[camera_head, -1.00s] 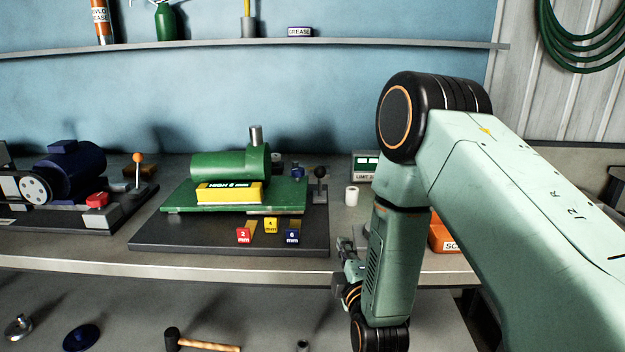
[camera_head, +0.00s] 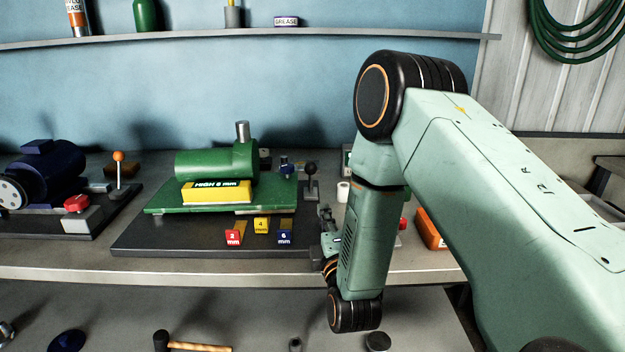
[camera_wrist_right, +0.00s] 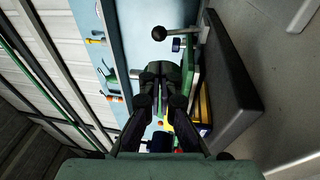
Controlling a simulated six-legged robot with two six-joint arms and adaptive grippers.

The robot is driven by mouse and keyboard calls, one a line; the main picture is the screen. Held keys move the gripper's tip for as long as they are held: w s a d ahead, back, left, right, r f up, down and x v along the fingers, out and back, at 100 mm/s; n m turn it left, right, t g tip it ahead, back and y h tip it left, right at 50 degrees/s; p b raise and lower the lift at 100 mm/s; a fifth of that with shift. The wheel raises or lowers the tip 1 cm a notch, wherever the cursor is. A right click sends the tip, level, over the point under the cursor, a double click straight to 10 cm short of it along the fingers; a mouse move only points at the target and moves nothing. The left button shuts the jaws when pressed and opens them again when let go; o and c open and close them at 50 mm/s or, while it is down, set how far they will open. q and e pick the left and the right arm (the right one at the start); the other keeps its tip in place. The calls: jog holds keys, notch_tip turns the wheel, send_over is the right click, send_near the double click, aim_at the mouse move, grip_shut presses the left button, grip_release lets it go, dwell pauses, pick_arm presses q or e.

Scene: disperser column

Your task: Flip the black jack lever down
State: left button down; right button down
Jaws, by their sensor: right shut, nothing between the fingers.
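The black jack lever (camera_head: 310,172) has a round black knob on a short rod and stands upright at the right end of the green machine (camera_head: 216,160). In the right wrist view, which is turned sideways, its knob (camera_wrist_right: 159,33) shows beyond the fingertips with the rod running right. My right gripper (camera_head: 325,215) is below and slightly right of the lever in the head view, partly hidden by my arm. Its fingers (camera_wrist_right: 163,70) are shut and empty, apart from the lever. My left gripper is not in view.
The black base plate (camera_head: 150,240) carries the green machine, a yellow block marked HIGH 6 mm (camera_head: 216,191) and red, yellow and blue tags. A white cylinder (camera_head: 343,192) and an orange box (camera_head: 430,230) stand right. A blue motor with an orange-knobbed lever (camera_head: 118,158) stands left.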

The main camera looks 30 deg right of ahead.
send_near(312, 172)
jog(key=x, duration=0.5)
jog(key=shift+w, duration=0.2)
jog(key=shift+w+d+r+b, duration=0.15)
jog(key=shift+w+d+b, duration=0.15)
jog(key=shift+w, duration=0.25)
jog(key=shift+w, duration=0.15)
